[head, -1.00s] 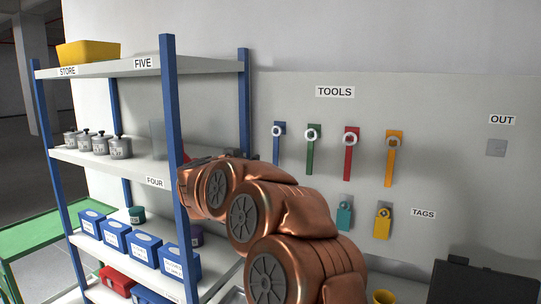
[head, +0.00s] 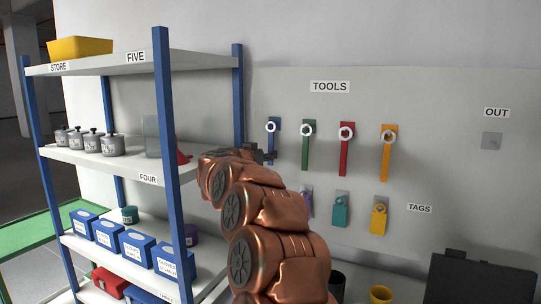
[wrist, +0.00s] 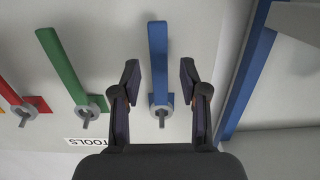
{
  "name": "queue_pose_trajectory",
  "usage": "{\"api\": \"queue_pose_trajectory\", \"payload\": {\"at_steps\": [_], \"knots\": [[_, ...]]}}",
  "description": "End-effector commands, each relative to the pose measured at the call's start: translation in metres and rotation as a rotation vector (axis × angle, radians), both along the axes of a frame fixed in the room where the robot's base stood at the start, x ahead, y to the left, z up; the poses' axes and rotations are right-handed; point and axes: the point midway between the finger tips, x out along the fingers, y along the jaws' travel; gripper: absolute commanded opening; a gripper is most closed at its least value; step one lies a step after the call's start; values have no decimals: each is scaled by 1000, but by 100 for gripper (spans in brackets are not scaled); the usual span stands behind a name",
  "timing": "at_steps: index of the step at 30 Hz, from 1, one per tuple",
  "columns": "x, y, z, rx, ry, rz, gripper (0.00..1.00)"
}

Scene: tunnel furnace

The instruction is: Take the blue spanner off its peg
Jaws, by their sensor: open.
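The blue spanner (head: 272,141) hangs at the left end of the row on the tools board, upright, with its ring at the top on a peg. In the wrist view the blue spanner (wrist: 158,62) appears flipped, ring at the bottom, between my open fingers. My gripper (wrist: 158,75) is open with a finger on each side of the spanner and a visible gap to both. How far it stands off the board is hard to tell. In the head view my gripper (head: 262,156) is small and dark, beside the lower part of the spanner, partly hidden by my arm.
A green spanner (head: 306,146), a red one (head: 345,151) and an orange one (head: 388,154) hang to the right. Coloured tags (head: 340,212) hang below. The shelf's blue post (head: 238,100) stands close on the left and also shows in the wrist view (wrist: 246,70).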

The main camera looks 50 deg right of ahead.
Motion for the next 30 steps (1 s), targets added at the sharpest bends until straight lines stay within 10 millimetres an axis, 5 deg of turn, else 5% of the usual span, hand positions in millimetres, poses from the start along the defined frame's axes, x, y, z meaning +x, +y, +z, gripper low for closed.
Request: {"api": "queue_pose_trajectory", "payload": {"at_steps": [19, 30], "knots": [[5, -20, 0, -1, -1, 0, 43], [5, -20, 0, -1, -1, 0, 24]]}}
